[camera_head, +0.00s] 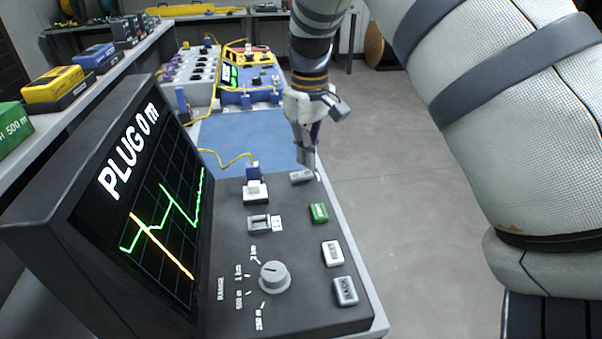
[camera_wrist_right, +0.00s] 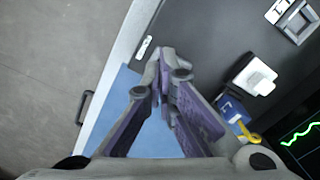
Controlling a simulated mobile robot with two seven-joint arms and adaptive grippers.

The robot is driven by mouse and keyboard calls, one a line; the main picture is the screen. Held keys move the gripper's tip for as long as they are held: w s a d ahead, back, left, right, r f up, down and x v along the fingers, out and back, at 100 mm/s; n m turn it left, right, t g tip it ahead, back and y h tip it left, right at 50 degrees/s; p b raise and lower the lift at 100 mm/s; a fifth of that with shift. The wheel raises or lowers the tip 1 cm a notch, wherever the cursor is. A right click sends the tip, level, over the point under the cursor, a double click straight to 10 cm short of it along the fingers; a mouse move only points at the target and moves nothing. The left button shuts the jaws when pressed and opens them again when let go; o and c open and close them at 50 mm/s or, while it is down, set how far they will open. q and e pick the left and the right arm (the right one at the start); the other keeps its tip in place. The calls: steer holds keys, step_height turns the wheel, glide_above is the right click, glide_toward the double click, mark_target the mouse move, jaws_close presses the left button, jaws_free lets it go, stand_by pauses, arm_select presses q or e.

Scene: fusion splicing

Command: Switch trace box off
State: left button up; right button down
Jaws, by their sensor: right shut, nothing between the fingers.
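The trace box is a dark console with a tilted screen (camera_head: 160,205) and a flat control panel (camera_head: 232,290). The screen is lit, with "PLUG 0 m" and green and orange traces. My right gripper (camera_head: 308,160) points down at the panel's far right corner, fingers shut and empty. A small light-grey part (camera_head: 301,176) lies right at its fingertips; whether they touch it I cannot tell. In the right wrist view the closed fingertips (camera_wrist_right: 172,62) are beside a small pale slotted part (camera_wrist_right: 145,47) near the panel edge. My left gripper is out of view.
The panel also bears a grey knob (camera_head: 274,277), a grey framed switch (camera_head: 259,223), a green button (camera_head: 319,212), two pale buttons (camera_head: 332,253) and a white socket (camera_head: 255,191) with a blue plug and yellow cable. A blue mat (camera_head: 240,140) lies beyond; open floor is right.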

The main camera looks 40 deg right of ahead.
mark_target(308, 172)
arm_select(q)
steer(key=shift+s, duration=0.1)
arm_select(e)
steer(key=shift+f, duration=1.3)
stand_by(0.8)
steer(key=shift+r, duration=0.1)
step_height(308, 172, up, 5)
steer(key=shift+f+p, duration=0.2)
steer(key=shift+p, duration=0.3)
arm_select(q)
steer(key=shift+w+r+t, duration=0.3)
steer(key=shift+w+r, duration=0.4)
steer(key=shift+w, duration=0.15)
arm_select(e)
steer(key=shift+r, duration=1.15)
